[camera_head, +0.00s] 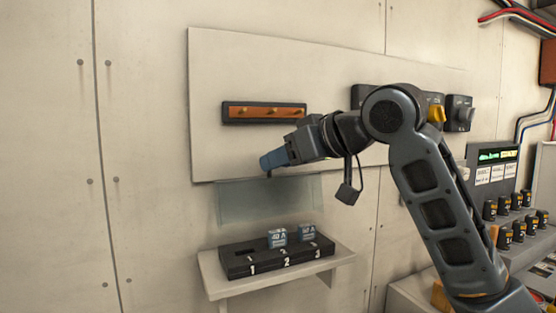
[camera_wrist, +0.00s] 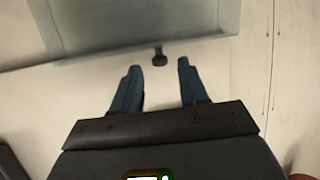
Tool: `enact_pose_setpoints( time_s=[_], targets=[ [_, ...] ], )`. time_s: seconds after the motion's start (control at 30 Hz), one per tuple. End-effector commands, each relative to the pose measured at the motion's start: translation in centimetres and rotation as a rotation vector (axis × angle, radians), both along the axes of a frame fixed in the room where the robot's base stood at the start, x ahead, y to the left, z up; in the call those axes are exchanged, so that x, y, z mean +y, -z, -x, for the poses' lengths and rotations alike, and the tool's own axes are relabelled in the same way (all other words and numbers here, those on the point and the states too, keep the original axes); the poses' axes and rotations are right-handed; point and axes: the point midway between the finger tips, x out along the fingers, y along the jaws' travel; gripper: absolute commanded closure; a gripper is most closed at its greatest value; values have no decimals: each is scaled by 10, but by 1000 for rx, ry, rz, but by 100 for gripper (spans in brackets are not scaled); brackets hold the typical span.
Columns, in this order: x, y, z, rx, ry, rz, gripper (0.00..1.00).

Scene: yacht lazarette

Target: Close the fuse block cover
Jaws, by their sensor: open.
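The black fuse block (camera_head: 248,268) sits on a small wall shelf, numbered 1, 2 and 3 along its front. One blue-and-white fuse (camera_head: 277,239) is behind number 2 and another (camera_head: 307,233) behind number 3; no fuse shows behind number 1. The clear cover (camera_head: 245,203) stands raised against the wall above the block; it also fills the top of the wrist view (camera_wrist: 130,35). A small dark knob (camera_wrist: 160,58) is at its edge. My gripper (camera_head: 266,163) is open near the cover's upper edge. In the wrist view its blue fingertips (camera_wrist: 160,67) are on either side of the knob, not closed on it.
The white shelf (camera_head: 217,283) carries the block. A pale wall panel (camera_head: 250,70) holds a dark strip with brass studs (camera_head: 264,112) above my gripper and dark switches (camera_head: 459,113) at the right. A unit with a lit display (camera_head: 497,155) and cables are farther right. The left wall is clear.

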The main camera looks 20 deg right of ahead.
Motion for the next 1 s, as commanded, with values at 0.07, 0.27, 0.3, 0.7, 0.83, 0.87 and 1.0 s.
enact_pose_setpoints(
  time_s=[0.07, 0.27, 0.3, 0.7, 0.83, 0.87, 1.0],
  targets=[
    [3, 3, -6, 1, 0, 0, 57],
    [5, 6, -12, 0, 0, -1, 57],
    [5, 6, -12, 0, 0, -1, 57],
    [5, 6, -12, 0, 0, -1, 82],
    [5, 6, -12, -1, 0, -1, 94],
    [5, 6, -12, -1, 0, -1, 97],
    [5, 6, -12, -1, 1, -1, 100]
  ],
)
